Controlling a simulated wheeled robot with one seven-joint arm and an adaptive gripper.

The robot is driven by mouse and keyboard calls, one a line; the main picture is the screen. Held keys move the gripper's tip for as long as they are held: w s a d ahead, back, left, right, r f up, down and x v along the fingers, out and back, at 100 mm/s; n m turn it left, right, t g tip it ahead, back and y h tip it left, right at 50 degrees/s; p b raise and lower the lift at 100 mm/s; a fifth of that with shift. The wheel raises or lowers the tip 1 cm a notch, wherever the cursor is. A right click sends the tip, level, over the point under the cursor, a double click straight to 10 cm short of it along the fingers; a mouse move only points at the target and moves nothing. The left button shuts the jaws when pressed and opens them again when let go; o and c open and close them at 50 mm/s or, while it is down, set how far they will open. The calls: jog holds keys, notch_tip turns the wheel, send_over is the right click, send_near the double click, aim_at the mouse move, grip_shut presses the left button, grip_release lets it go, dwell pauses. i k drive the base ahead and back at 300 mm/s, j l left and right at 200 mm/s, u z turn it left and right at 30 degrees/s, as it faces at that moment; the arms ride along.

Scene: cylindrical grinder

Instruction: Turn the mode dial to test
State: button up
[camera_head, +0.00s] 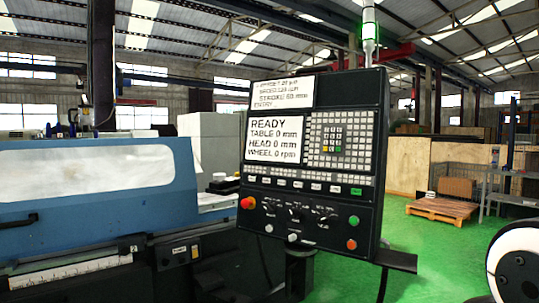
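The control panel (308,215) is a black pendant left of the head view's right half, facing me at a slight angle. Its lower part carries a row of small dark dials with white markings. One is at the left (271,208), one in the middle (297,214) and one at the right (325,216). Their labels are too small to read, so I cannot tell which is the mode dial or where it points. The display (272,138) reads READY, TABLE 0 mm, HEAD 0 mm, WHEEL 0 rpm. My gripper is not in view.
A red knob (247,203) sits left of the dials; green (354,220) and red (351,244) buttons sit right. A shelf (397,261) juts from the panel's lower right. The blue grinder (100,215) fills the left. Green floor lies open at right, before a pallet (441,208).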

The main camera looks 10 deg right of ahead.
aim_at(271, 208)
jog(key=i+l+u, duration=0.4)
jog(key=i+l, duration=0.4)
jog(key=i, duration=0.05)
